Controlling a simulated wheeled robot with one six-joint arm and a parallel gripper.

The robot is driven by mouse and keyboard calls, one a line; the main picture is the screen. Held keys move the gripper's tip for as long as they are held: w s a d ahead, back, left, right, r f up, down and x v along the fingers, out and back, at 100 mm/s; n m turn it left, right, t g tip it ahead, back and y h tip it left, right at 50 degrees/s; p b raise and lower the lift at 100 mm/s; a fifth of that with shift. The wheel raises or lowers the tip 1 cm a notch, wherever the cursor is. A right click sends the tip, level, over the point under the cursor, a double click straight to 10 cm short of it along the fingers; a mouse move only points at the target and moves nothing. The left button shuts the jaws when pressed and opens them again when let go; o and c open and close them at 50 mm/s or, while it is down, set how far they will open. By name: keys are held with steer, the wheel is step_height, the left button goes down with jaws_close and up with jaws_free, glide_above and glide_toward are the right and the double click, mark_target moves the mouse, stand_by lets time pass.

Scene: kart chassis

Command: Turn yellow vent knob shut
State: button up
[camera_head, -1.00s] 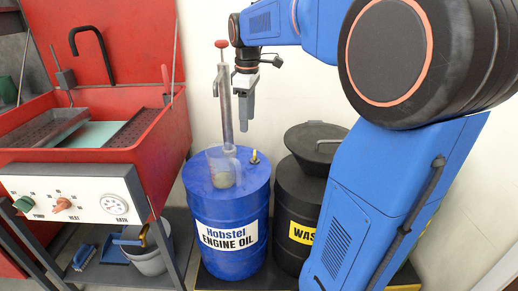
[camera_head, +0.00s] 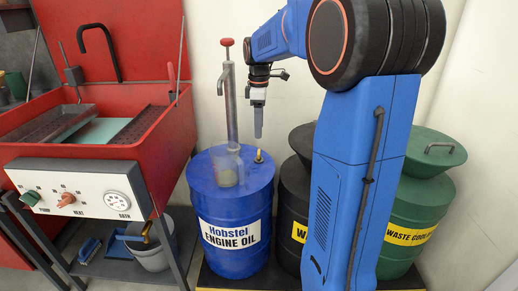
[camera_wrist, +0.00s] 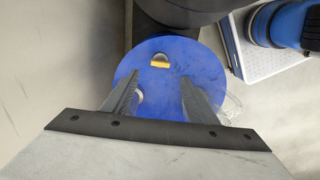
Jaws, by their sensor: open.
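The small yellow vent knob (camera_head: 258,156) stands on top of the blue engine oil drum (camera_head: 229,222), towards its right side. In the wrist view the knob (camera_wrist: 160,62) shows as a yellow bar with a rounded pale part, beyond the fingertips and roughly centred between them. My gripper (camera_head: 258,132) points down above the knob, with a gap between them. In the wrist view my gripper (camera_wrist: 160,86) has its two fingers apart, with nothing held between them. The knob is not hidden in either view.
A grey hand pump (camera_head: 231,95) with a red handle rises from the drum, left of my gripper. A clear jug (camera_head: 227,167) is on the drum top. A black waste drum (camera_head: 291,205) and a green drum (camera_head: 425,200) stand right. A red parts washer (camera_head: 158,140) stands left.

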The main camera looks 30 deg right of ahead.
mark_target(259, 152)
step_height(259, 152, down, 10)
steer(key=shift+r, duration=0.1)
stand_by(0.4)
steer(key=c, duration=1.1)
steer(key=shift+o, duration=0.2)
